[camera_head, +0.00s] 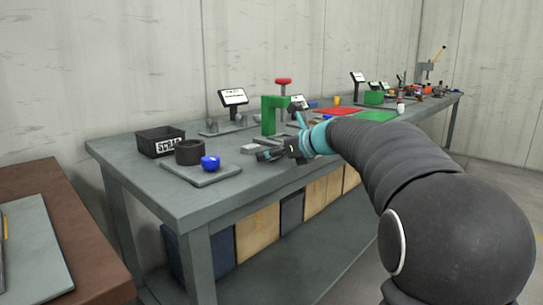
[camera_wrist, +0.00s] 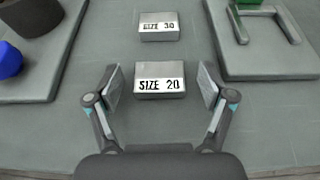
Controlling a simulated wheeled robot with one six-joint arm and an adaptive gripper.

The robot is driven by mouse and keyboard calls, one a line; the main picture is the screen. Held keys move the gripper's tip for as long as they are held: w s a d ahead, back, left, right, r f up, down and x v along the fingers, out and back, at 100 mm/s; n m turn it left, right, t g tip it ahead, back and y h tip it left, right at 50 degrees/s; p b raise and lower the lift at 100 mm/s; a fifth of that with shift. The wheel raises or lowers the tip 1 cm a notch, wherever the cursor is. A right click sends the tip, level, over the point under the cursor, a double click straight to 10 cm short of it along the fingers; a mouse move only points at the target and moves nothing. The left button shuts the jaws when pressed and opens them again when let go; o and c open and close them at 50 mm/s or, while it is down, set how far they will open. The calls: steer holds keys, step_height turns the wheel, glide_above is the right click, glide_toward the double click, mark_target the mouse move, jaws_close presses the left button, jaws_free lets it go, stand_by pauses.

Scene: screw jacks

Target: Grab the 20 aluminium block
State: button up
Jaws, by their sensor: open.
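The 20 aluminium block (camera_wrist: 159,76) is a grey metal block with a white "SIZE 20" label on its front face. In the wrist view it lies on the bench between the fingertips of my gripper (camera_wrist: 160,85). My gripper is open, with a gap visible on both sides of the block. A similar block (camera_wrist: 159,27) labelled "SIZE 30" lies behind it. In the head view my gripper (camera_head: 268,155) is low over the bench near the front edge, and a small grey block (camera_head: 254,148) shows beside it; I cannot read its label there.
A plate (camera_head: 205,176) with a dark cylinder (camera_head: 189,152) and a blue round piece (camera_head: 210,162) is to the left. A black scrap bin (camera_head: 154,141) stands behind it. Another plate (camera_wrist: 284,62) is close on the right, below the green frame (camera_head: 270,116). Bare bench lies in front.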

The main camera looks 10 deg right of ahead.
steer(key=shift+c, duration=0.2)
steer(key=c, duration=1.2)
steer(key=shift+c, duration=0.2)
steer(key=shift+r, duration=0.15)
